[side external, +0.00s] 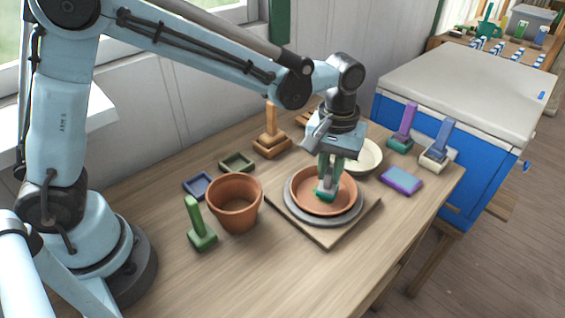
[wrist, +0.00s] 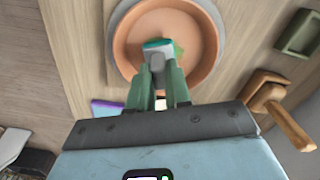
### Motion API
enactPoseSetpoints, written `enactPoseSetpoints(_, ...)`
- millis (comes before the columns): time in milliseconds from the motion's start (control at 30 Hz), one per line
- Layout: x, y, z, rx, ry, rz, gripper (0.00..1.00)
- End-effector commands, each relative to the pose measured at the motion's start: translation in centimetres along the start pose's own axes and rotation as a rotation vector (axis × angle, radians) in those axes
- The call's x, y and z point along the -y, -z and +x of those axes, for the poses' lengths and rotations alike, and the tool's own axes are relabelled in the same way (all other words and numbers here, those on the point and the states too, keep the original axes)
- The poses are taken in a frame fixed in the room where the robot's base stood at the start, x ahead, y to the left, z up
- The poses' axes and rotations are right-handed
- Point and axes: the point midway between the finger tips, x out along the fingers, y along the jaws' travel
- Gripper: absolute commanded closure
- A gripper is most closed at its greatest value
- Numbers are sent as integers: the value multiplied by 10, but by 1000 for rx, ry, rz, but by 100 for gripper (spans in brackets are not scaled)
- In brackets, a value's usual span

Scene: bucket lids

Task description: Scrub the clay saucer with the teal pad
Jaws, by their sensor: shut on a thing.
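The clay saucer (side external: 345,203) is a shallow orange-brown dish on a grey round plate (side external: 290,203) over a square wooden board. It also shows in the wrist view (wrist: 207,45). The teal pad (side external: 325,196) has a grey handle block and is inside the saucer, seemingly on its floor. My gripper (side external: 328,178) is above the saucer, shut on the pad's grey handle. In the wrist view, its green fingers (wrist: 161,80) flank the handle, and the pad (wrist: 156,44) shows a teal edge. A green patch (wrist: 179,49) lies beside the pad; the pad and fingers hide part of the floor.
A terracotta pot (side external: 236,205) and green handled block (side external: 200,236) stand left of the saucer. A cream bowl (side external: 368,160) is close behind it. The table's front edge is clear.

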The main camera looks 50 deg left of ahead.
Motion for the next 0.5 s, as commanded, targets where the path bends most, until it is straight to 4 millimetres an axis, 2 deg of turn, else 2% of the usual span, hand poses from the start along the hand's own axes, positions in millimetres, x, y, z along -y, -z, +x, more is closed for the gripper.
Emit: enactPoseSetpoints(500, 0, 0, 6, 0, 0, 0, 100)
